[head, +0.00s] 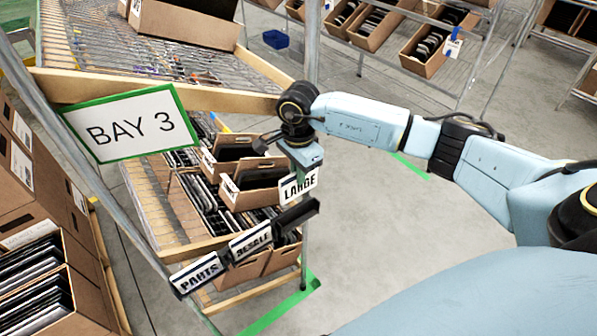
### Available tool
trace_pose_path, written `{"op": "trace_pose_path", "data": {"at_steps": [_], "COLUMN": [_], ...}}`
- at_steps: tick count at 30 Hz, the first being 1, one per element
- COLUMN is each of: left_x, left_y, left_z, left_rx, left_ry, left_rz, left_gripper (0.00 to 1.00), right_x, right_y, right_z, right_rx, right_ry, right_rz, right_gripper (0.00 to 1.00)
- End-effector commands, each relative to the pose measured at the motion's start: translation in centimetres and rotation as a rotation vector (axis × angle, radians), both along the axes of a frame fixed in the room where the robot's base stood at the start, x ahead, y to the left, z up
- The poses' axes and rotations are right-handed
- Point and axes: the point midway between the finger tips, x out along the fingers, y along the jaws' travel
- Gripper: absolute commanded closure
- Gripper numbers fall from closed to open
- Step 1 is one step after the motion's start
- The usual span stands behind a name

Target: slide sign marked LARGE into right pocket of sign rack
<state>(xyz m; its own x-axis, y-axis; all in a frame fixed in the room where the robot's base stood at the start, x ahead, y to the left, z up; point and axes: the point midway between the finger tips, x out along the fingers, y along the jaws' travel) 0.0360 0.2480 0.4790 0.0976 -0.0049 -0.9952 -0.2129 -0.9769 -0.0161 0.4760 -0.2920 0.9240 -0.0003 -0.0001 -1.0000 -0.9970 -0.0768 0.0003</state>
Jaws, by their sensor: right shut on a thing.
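The white sign marked LARGE (299,187) hangs below my right gripper (304,163), which is shut on its upper part. The sign rack (298,215) is a dark tilted strip running from lower left to upper right on the front of the shelf. Its left pocket holds a sign marked PARTS (199,273). Its middle pocket holds another white sign (250,241) whose letters are hard to read. The right pocket shows dark, with no sign in it. The LARGE sign is just above this pocket; whether they touch I cannot tell. My left gripper is out of view.
A green-edged BAY 3 board (131,124) hangs left of my right wrist. Cartons (252,186) of dark flat items stand on the shelf behind the sign. A metal upright (305,245) stands close by the rack's right end. Open floor (390,240) lies to the right.

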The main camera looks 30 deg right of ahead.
Motion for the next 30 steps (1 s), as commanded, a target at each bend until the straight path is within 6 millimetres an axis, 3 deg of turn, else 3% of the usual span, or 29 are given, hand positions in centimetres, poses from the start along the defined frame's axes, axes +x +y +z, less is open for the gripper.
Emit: {"op": "trace_pose_path", "data": {"at_steps": [11,30], "left_x": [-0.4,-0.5], "left_y": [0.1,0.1], "left_z": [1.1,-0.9], "left_rx": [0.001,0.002], "left_ry": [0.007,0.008], "left_rz": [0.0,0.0], "left_gripper": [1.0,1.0], "right_x": [-0.1,0.0], "right_y": [0.3,0.2], "right_z": [-2.0,-4.9], "right_rx": [0.003,0.001], "right_ry": [0.001,0.0], "right_rz": [0.0,0.0], "right_gripper": [1.0,1.0]}}
